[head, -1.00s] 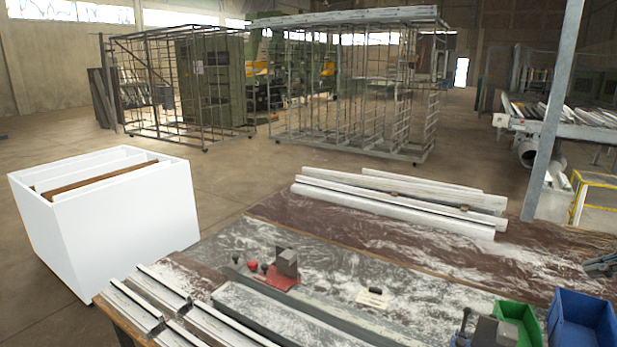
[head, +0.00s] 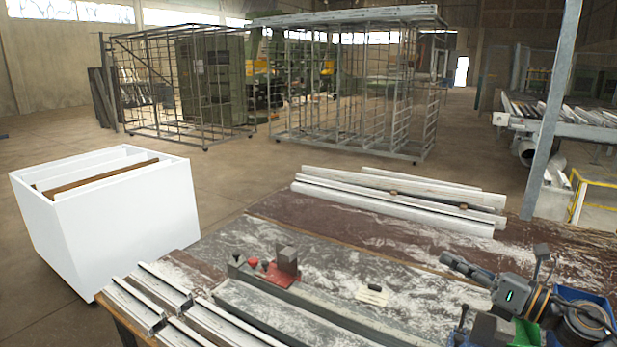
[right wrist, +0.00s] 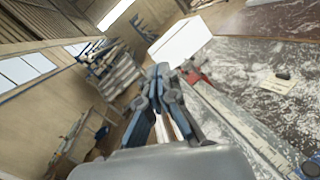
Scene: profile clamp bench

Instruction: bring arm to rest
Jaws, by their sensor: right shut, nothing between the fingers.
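My right gripper (head: 447,258) reaches in from the right edge of the head view, above the right part of the workbench (head: 400,255). Its fingers are shut with nothing between them and point left. In the right wrist view the closed fingers (right wrist: 160,72) show against the bench edge and the floor. My right arm covers part of the blue bin (head: 597,300) and the green bin (head: 525,334). My left gripper is not in view.
A red-based clamp (head: 283,271) stands on the long rail. Pale profiles lie at the bench's front left (head: 135,306) and back (head: 390,208). A white divided box (head: 125,225) stands left on the floor.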

